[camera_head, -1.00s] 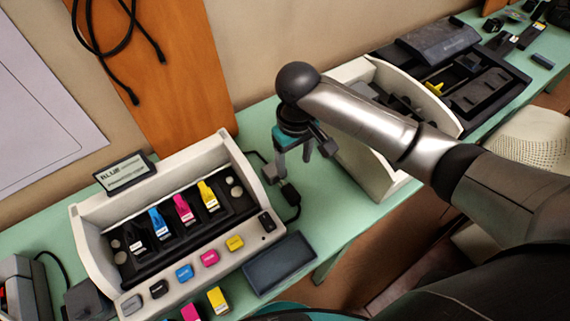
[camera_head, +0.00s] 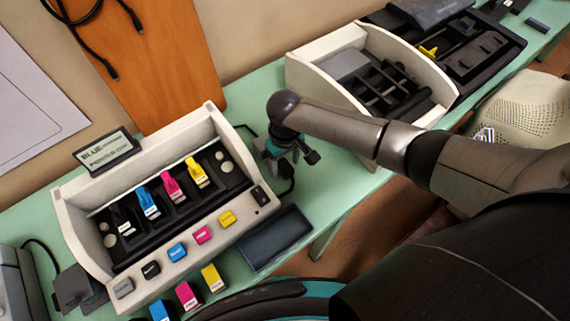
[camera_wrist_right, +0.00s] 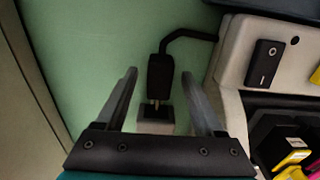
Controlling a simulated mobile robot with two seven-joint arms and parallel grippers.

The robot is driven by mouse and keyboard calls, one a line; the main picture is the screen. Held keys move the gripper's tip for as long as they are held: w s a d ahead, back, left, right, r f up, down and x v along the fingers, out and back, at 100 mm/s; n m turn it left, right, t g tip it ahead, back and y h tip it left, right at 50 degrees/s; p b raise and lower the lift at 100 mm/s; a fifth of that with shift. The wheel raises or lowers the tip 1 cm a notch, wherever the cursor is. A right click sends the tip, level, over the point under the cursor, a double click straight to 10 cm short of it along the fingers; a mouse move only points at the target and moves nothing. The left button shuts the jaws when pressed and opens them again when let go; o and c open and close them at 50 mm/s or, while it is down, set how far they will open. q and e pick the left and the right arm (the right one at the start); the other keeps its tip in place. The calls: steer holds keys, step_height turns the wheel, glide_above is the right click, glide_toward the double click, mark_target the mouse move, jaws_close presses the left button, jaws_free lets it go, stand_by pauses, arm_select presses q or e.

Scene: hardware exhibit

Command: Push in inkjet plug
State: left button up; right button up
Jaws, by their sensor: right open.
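The black inkjet plug (camera_wrist_right: 160,78) shows in the right wrist view, with a gold pin pointing at a small grey socket block (camera_wrist_right: 157,122). A short length of pin is visible between plug and block; how deep it sits I cannot tell. My right gripper (camera_wrist_right: 160,84) is open, one finger on each side of the plug, apparently not touching it. In the head view my right gripper (camera_head: 284,160) is low beside the inkjet unit (camera_head: 205,232), whose cable (camera_head: 291,183) shows partly; the plug is largely hidden there. My left gripper is not in view.
The white inkjet unit holds several colored cartridges. A dark tray (camera_head: 274,238) lies in front of it. Another white, open-topped unit (camera_head: 330,48) stands behind my right arm. The green tabletop (camera_head: 232,98) between the units is mostly clear.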

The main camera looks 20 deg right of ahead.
steer(key=shift+f, duration=0.3)
steer(key=shift+c, duration=0.3)
jaws_close()
stand_by(1.0)
